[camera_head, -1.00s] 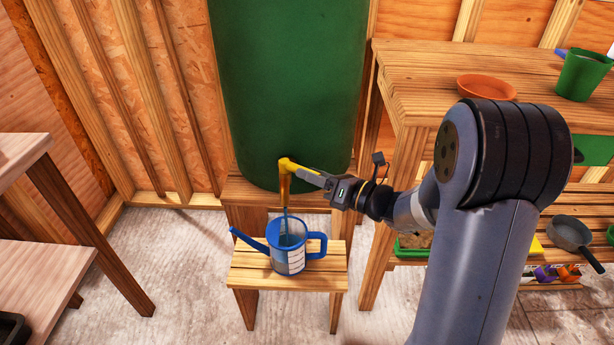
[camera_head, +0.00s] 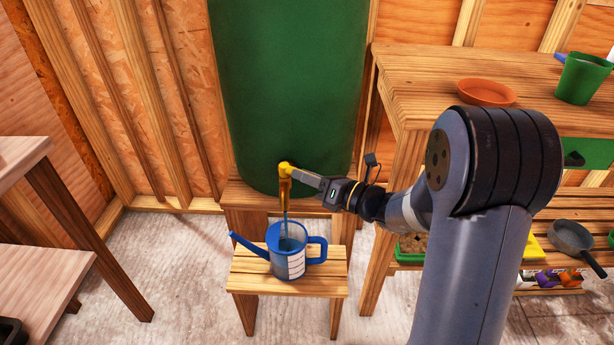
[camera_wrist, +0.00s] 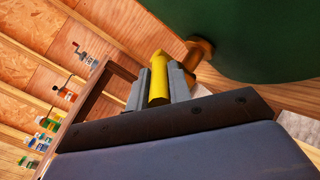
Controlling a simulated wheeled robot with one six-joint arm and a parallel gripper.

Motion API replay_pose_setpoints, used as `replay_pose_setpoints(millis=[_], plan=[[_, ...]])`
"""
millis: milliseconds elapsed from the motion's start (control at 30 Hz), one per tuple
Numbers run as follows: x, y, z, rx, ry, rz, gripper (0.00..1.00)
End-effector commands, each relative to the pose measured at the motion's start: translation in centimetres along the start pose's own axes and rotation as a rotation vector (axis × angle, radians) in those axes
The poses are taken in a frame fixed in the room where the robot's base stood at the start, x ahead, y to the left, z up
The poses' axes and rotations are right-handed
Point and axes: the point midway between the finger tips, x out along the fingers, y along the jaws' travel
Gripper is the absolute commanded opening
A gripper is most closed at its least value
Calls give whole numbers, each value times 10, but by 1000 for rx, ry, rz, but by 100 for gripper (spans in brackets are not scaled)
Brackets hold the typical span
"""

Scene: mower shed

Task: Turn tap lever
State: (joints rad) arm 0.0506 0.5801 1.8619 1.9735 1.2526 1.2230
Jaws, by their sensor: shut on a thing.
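The brass tap (camera_head: 284,183) sticks out from the lower front of the green barrel (camera_head: 287,100); it also shows in the wrist view (camera_wrist: 196,54). My gripper (camera_head: 296,175) is at the tap's top. In the wrist view my gripper (camera_wrist: 160,86) has its two grey fingers closed on the yellow tap lever (camera_wrist: 158,78). A thin blue stream of water (camera_head: 286,218) runs from the tap into the blue watering can (camera_head: 289,264). The can stands upright under the tap, with water visible inside. The lever's far end is hidden between the fingers.
The can stands on a low wooden stool (camera_head: 270,285). A wooden workbench (camera_head: 425,85) is at right, with an orange saucer (camera_head: 486,92) and a green pot (camera_head: 582,78) on top. A grey pan (camera_head: 570,237) lies on its lower shelf. Another table (camera_head: 20,160) is at left.

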Motion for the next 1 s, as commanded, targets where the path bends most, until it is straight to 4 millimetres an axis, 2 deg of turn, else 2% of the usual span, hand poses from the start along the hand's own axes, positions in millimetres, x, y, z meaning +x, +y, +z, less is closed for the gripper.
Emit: replay_pose_setpoints(millis=[333, 700, 1000], plan=[[0, 0, 0, 0, 2, 1, 0], [1, -6, 6, 0, 70, 105, 0], [0, -7, 4, 0, 75, 112, 0]])
